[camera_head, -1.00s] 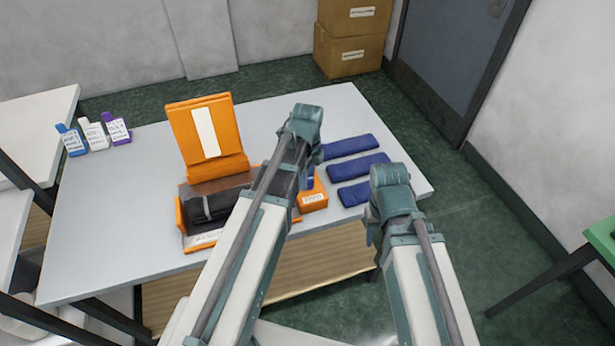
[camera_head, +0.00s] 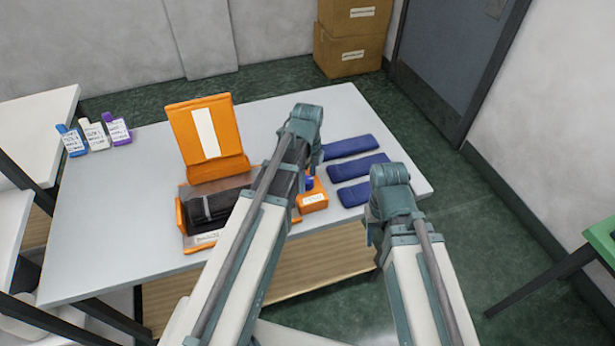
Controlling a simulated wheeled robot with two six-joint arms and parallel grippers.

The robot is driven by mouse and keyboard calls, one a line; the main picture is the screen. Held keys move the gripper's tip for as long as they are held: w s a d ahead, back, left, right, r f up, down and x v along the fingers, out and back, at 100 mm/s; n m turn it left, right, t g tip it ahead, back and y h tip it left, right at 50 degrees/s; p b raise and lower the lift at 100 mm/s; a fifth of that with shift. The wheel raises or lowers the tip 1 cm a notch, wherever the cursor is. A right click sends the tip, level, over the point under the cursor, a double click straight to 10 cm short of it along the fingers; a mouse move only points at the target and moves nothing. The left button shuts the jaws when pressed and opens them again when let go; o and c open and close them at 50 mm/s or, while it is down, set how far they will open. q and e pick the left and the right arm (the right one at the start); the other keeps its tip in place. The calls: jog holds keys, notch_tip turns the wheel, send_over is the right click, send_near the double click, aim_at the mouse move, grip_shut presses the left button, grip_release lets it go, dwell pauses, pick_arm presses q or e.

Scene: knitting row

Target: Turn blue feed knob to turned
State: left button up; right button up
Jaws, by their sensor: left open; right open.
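An orange machine (camera_head: 210,130) with a raised orange panel and a dark roller (camera_head: 215,206) stands on the light grey table. At its right end is an orange box (camera_head: 313,199) with a white label. A small blue part (camera_head: 309,182), which looks like the blue feed knob, shows on top of this box. My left arm crosses in front and hides most of it, so I cannot tell how the knob is turned. My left arm's upper joint is above the box; its gripper is hidden behind the arm. My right arm's joint is at the table's front right; its gripper does not show either.
Several dark blue pads (camera_head: 358,165) lie right of the box. White, blue and purple bottles (camera_head: 95,136) stand at the table's (camera_head: 95,220) back left. Cardboard boxes (camera_head: 350,45) are on the floor behind. A green table (camera_head: 600,240) is at the right edge. The table's left side is clear.

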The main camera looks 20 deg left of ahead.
aim_at(308, 180)
pick_arm(q)
notch_tip(308, 180, up, 14)
jog(key=p, duration=1.3)
jog(key=shift+f, duration=0.25)
jog(key=s+d+f+n+b, duration=0.3)
jog(key=s+d+n, duration=0.2)
jog(key=s+n, duration=0.2)
jog(key=s+d+f+n+y+b, duration=0.1)
jog(key=s+d+f+n+b, duration=0.2)
jog(key=s+d+n, duration=0.2)
jog(key=s+n, duration=0.2)
jog(key=n, duration=0.2)
jog(key=shift+s+d+f+n+b, duration=0.15)
jog(key=shift+d+f+n+b, duration=0.1)
jog(key=shift+f+n+b, duration=0.1)
